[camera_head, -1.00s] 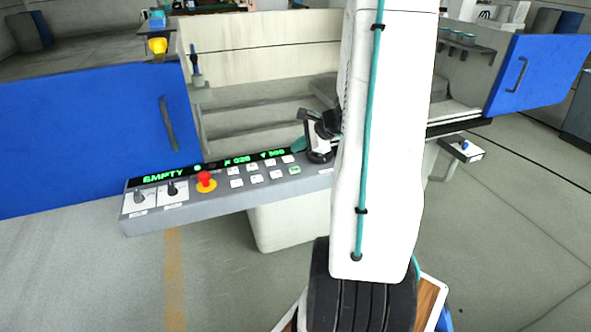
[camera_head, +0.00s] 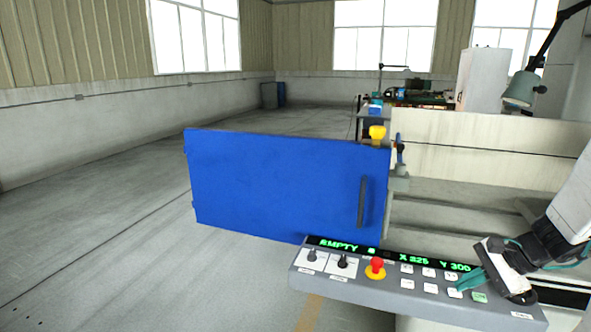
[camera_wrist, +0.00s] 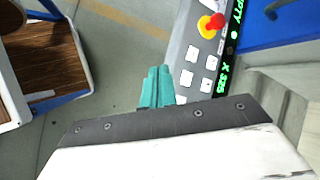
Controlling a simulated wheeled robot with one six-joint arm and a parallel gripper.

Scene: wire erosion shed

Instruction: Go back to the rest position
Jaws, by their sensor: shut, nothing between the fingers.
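My gripper (camera_head: 468,281) is at the lower right of the head view, in front of the control panel (camera_head: 298,285) and over its right-hand buttons. In the wrist view its two teal fingers (camera_wrist: 158,72) lie together, with nothing between them. The panel beside them shows white buttons and a red emergency stop (camera_wrist: 209,24). The stop also shows in the head view (camera_head: 377,265). The panel display (camera_head: 340,245) reads EMPTY in green. I cannot tell whether the fingertips touch the panel.
A blue door (camera_head: 280,185) with a dark handle stands open left of the machine. The machine tank (camera_head: 480,135) lies behind the panel. Open concrete floor (camera_head: 90,240) spreads on the left. A wood-topped blue-edged piece (camera_wrist: 55,70) is at the wrist view's left.

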